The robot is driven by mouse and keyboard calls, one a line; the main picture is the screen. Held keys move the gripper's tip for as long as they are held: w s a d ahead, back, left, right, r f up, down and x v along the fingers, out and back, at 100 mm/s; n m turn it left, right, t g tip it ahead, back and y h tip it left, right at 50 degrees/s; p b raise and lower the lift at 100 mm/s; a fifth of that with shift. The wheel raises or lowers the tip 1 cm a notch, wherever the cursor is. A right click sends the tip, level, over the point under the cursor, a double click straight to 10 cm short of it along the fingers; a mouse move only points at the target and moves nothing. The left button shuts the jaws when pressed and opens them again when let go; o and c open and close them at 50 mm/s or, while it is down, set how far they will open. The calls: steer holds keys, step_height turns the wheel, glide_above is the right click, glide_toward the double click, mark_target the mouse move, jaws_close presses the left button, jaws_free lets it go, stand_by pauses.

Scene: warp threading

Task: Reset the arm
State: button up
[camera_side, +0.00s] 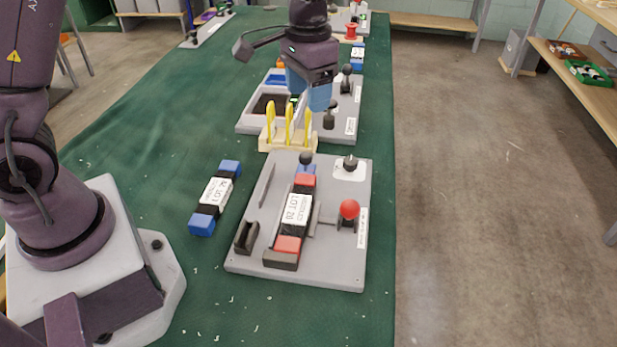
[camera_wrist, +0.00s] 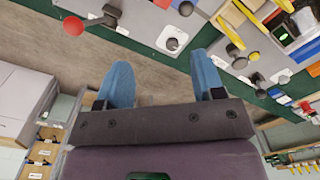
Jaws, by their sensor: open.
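My gripper (camera_side: 308,90) hangs over the far part of the bench, above the board behind the wooden rack. Its two blue fingers are apart with nothing between them; they also show in the wrist view (camera_wrist: 160,88). In the side view, a red and black block labelled "LOT 20" (camera_side: 296,212) lies in the grey fixture board (camera_side: 335,255) at the front. A blue and black block with a white label (camera_side: 215,194) lies on the green mat to its left, apart from the board.
A wooden rack (camera_side: 290,146) with yellow upright pieces stands behind the front board. A grey tray (camera_side: 247,127) and another grey board (camera_side: 345,133) with black knobs lie beyond it. A red knob (camera_side: 349,209) rises from the front board. Green mat (camera_side: 140,150) is clear at left.

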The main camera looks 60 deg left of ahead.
steer(key=s+r+t, duration=0.2)
steer(key=s+r, duration=0.4)
steer(key=s, duration=0.4)
steer(key=s+r+t, duration=0.3)
steer(key=s+r, duration=0.2)
steer(key=s, duration=0.6)
steer(key=shift+d+r+n+t, duration=0.2)
steer(key=shift+r+n+t, duration=0.1)
steer(key=shift+r+n, duration=0.1)
